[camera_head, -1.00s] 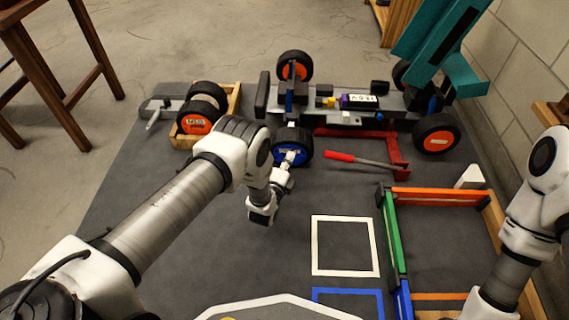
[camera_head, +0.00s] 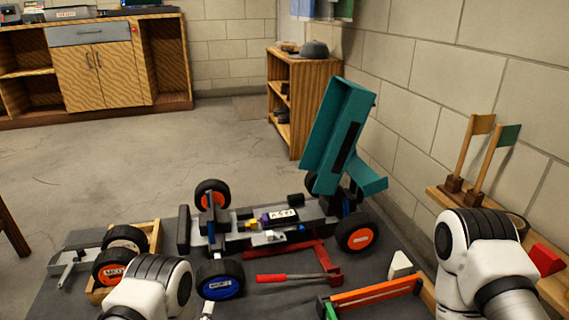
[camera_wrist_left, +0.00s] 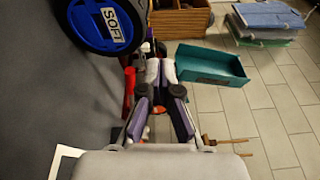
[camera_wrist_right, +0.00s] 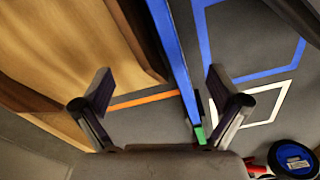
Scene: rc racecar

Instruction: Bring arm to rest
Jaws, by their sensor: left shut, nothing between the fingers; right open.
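My left arm (camera_head: 155,285) enters at the bottom left of the head view, its gripper mostly hidden below the frame. In the left wrist view my left gripper (camera_wrist_left: 160,75) is shut and empty, beside a black wheel with a blue hub (camera_wrist_left: 100,22). That blue-hubbed wheel (camera_head: 221,287) is at the near left corner of the racecar (camera_head: 262,228), whose teal body panel (camera_head: 335,135) stands tilted up. My right arm (camera_head: 485,265) shows at the lower right of the head view, its gripper out of frame. In the right wrist view my right gripper (camera_wrist_right: 160,85) is open and empty, above coloured bars.
A wooden rack (camera_head: 151,228) with two orange-hubbed wheels stands left of the car. A red-handled jack (camera_head: 290,277) lies before the car. A wooden ledge with flags (camera_head: 475,150) runs along the right wall. A wooden shelf (camera_head: 318,80) stands behind; the floor at left is open.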

